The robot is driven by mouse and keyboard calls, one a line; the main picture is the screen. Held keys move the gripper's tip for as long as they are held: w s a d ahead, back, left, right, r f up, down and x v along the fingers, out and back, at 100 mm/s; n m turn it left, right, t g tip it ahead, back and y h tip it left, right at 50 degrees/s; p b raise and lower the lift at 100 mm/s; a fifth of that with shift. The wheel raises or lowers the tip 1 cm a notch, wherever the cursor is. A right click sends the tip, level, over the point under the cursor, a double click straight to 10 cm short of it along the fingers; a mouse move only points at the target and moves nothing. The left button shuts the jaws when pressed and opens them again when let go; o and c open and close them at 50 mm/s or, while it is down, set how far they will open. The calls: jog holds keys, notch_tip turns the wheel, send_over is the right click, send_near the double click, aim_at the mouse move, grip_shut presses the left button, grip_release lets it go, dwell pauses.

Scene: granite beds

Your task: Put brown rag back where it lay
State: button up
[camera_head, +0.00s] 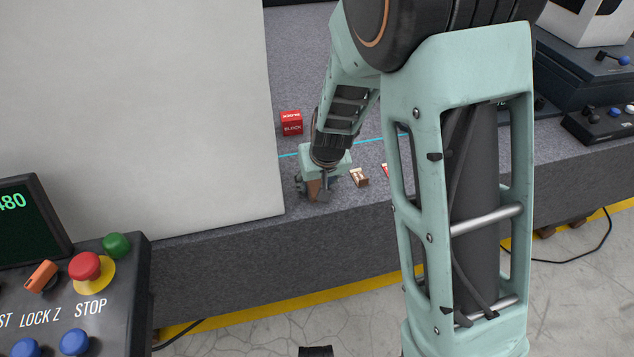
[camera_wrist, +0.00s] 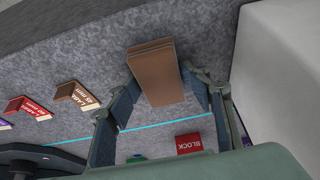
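The brown rag (camera_wrist: 156,72) is a folded, block-like brown piece between the two fingers of my gripper (camera_wrist: 160,82) in the wrist view. The fingers press on its left and right sides. In the head view my gripper (camera_head: 317,190) is low at the front edge of the granite bed (camera_head: 300,55), with the brown rag (camera_head: 314,187) partly hidden between its fingers. I cannot tell whether the rag's underside touches the granite.
A red block (camera_head: 291,123) stands behind my gripper, beyond a cyan line. A small brown labelled box (camera_head: 359,177) and a red labelled box (camera_wrist: 27,107) lie beside it. A large pale panel (camera_head: 140,110) stands close on the left. A control box (camera_head: 80,290) is nearer me.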

jog(key=shift+o, duration=0.3)
jog(key=shift+s+f, duration=0.2)
jog(key=shift+f, duration=0.05)
jog(key=p+v, duration=0.5)
jog(key=v, duration=0.8)
jog(key=shift+w, duration=0.4)
jog(key=shift+r, duration=0.1)
